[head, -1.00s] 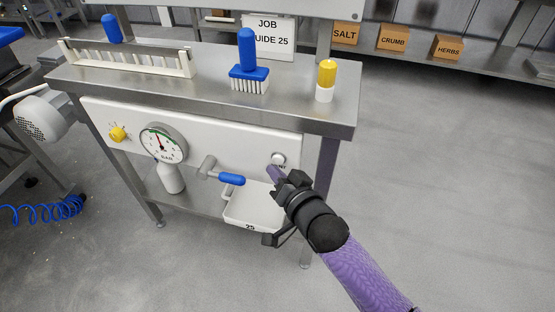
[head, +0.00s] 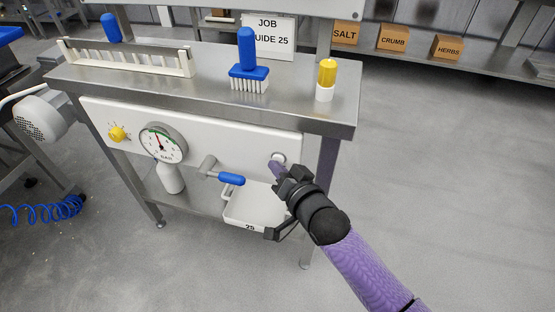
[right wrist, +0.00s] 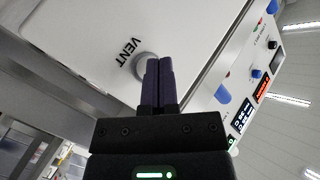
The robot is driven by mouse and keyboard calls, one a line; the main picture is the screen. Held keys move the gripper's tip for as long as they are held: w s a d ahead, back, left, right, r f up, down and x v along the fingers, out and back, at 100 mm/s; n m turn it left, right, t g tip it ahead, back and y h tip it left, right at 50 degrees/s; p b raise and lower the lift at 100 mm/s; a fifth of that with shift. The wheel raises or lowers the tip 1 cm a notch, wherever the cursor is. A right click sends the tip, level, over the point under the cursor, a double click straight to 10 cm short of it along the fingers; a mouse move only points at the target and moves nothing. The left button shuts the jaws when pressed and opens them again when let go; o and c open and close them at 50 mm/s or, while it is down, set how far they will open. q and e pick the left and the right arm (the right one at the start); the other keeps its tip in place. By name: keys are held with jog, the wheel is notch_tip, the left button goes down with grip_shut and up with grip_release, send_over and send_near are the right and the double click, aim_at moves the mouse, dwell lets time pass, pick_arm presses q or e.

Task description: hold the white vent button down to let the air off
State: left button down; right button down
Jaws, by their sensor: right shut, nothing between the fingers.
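The white vent button (head: 279,157) sits at the right end of the white panel (head: 230,136) under the steel bench top. In the right wrist view the round button (right wrist: 144,63) shows beside the word VENT. My right gripper (head: 272,165) is shut and empty, its purple fingertips at the button. In the right wrist view the closed fingertips (right wrist: 159,62) overlap the button's right side; I cannot tell whether they press it. The round pressure gauge (head: 162,143) is on the same panel, its needle pointing up, slightly left. My left gripper is not in view.
A blue-handled valve (head: 231,179) sticks out left of my right gripper, above a white tray (head: 250,217). A yellow knob (head: 117,134) is at the panel's left. A blue brush (head: 248,73) and a yellow-topped bottle (head: 326,80) stand on the bench. Floor at right is clear.

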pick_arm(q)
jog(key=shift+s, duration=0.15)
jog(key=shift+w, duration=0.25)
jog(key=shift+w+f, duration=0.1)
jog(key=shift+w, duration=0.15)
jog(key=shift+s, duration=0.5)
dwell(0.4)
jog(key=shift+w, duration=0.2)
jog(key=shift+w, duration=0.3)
